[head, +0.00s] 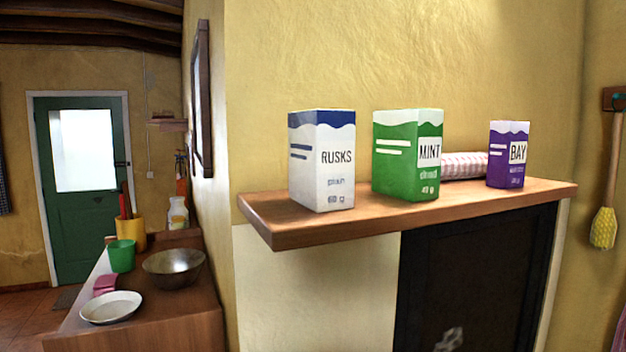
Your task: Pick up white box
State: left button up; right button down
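The white box (322,170) stands upright near the left end of a wooden shelf (300,232). It has a blue band at its top and the word RUSKS on its front. Nothing hides it, and a small gap separates it from the green MINT box (404,150) to its right. Neither of my grippers shows in the head view.
A yellow brush (604,228) hangs at the far right. At lower left, a counter holds a metal bowl (173,268), a white plate (111,307) and a green cup (121,256).

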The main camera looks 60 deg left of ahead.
aim_at(322, 142)
jog(key=u, duration=1.8)
jog(key=k+l, duration=0.1)
jog(key=k, duration=0.2)
